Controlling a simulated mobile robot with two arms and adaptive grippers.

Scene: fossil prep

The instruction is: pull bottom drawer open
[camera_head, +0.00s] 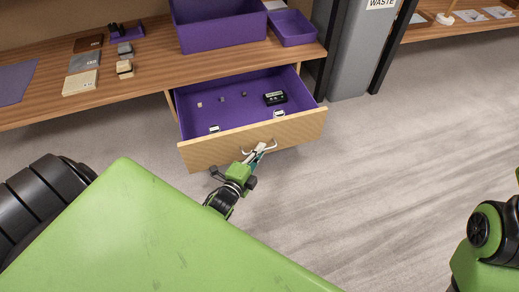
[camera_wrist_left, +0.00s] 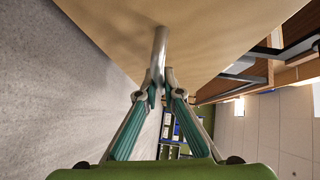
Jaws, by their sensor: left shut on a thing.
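The drawer (camera_head: 212,152) has a light wood front and a purple inside, and it stands open below the wooden worktop. A metal bar handle (camera_head: 272,146) is on its front; in the left wrist view the handle (camera_wrist_left: 160,48) stands out from the drawer front (camera_wrist_left: 215,35). My left gripper (camera_head: 257,155) is at the handle, its two teal-sided fingers (camera_wrist_left: 160,90) closed on the bar. My right gripper is out of view; only part of my right arm shows at the right edge.
Small pieces and a dark box (camera_head: 275,98) lie in the drawer. The worktop (camera_head: 145,75) bears a purple bin (camera_head: 220,35), a purple tray (camera_head: 292,28) and small boxes. A grey waste bin (camera_head: 355,60) stands right of the drawer. The floor (camera_head: 385,170) at right is clear.

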